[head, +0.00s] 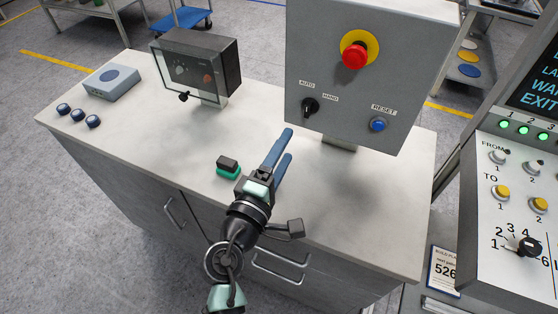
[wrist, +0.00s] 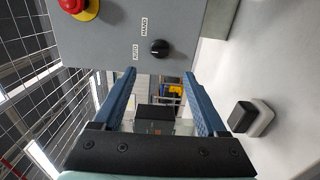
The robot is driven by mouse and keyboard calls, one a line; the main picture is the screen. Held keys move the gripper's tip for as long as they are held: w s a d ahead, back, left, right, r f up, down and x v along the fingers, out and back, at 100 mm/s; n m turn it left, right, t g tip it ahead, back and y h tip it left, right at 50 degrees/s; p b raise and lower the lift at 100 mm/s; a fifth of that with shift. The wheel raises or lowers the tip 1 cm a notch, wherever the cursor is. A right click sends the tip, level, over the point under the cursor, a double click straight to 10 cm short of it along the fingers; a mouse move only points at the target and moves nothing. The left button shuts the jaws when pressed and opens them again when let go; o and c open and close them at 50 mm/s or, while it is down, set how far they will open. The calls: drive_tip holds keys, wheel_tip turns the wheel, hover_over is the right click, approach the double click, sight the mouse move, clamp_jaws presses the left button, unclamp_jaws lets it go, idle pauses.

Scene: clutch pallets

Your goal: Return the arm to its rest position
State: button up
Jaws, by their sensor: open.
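My gripper (head: 286,144) is in the middle of the head view, above the white bench top. Its two blue fingers are apart with nothing between them, and they point toward the grey control box (head: 371,30). In the wrist view the open fingers (wrist: 159,77) frame a gap below the black AUTO/HAND selector knob (wrist: 159,48). That knob (head: 310,107) is uncovered in the head view, and the fingers appear clear of it. My arm reaches in from the bottom of the head view.
The control box carries a red emergency button (head: 354,55) and a blue RESET button (head: 378,124). A small dark block with green (head: 228,165) is left of my gripper. A dark display box (head: 199,65) stands farther left.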

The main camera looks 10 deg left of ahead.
drive_tip(key=shift+v, duration=1.05)
drive_tip(key=w+d+r+m+t+y, duration=0.15)
drive_tip(key=r+m, duration=0.35)
drive_tip(key=r, duration=0.9)
drive_tip(key=d+r+m+t+h, duration=0.1)
drive_tip(key=d+r+m+t, duration=0.35)
drive_tip(key=r, duration=0.95)
drive_tip(key=s+a+r+m+t+y, duration=0.1)
drive_tip(key=s+r+m+t+y, duration=0.1)
drive_tip(key=s+r, duration=0.4)
drive_tip(key=s+a+r+m+t+y, duration=0.1)
drive_tip(key=s+r, duration=0.5)
drive_tip(key=r, duration=0.7)
drive_tip(key=shift+s+m+t+y, duration=0.3)
drive_tip(key=shift+m+t+y, duration=0.3)
drive_tip(key=shift+m+y, duration=0.45)
